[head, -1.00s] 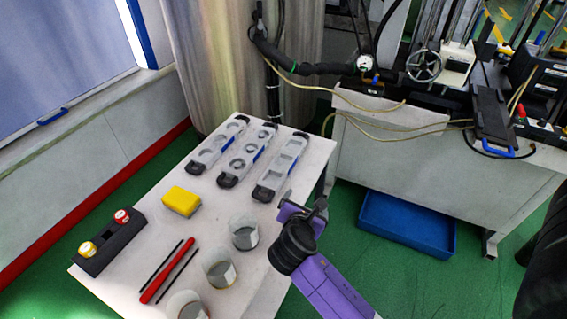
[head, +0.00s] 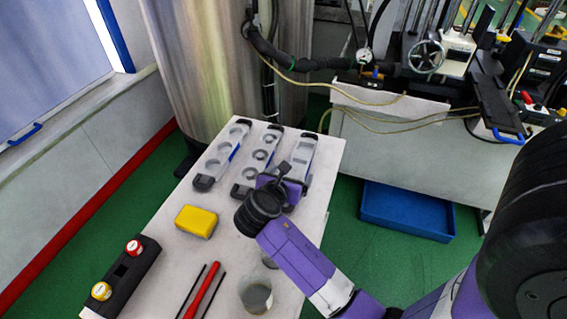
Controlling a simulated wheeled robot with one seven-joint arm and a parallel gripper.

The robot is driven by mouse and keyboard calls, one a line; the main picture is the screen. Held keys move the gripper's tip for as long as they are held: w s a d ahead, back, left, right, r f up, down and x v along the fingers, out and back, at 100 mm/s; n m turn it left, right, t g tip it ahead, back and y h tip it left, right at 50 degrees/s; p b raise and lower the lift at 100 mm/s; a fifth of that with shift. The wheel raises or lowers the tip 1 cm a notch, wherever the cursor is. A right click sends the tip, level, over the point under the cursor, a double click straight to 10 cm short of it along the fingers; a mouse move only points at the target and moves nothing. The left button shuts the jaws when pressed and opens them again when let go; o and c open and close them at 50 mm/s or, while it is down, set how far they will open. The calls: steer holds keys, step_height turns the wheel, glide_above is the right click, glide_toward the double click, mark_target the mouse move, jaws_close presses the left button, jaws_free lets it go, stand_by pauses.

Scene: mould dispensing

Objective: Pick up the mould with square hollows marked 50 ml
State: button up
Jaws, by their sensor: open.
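Three long pale moulds with dark end grips lie side by side on the white table. The right mould (head: 302,153) has square hollows, seen clearly in the earlier frame. My gripper (head: 283,180) is open and shows over its near half, hiding most of the hollows. Whether it touches the mould I cannot tell. The middle mould (head: 262,155) and the left mould (head: 222,156) have round hollows. The volume markings are too small to read.
The white table (head: 190,258) also bears a yellow sponge (head: 197,221), a black holder (head: 125,275) with two capped items, a red tool (head: 204,292) between dark rods, and a clear cup (head: 256,295). My arm hides another cup. A blue bin (head: 407,210) stands on the floor.

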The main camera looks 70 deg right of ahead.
mark_target(300, 162)
steer(key=shift+w+d, duration=0.1)
steer(key=shift+w, duration=0.2)
steer(key=shift+w+d+f, duration=0.1)
steer(key=shift+d+f, duration=0.1)
steer(key=shift+d, duration=0.1)
steer(key=shift+x, duration=3.45)
steer(key=shift+s, duration=0.3)
jaws_close()
steer(key=shift+r, duration=0.2)
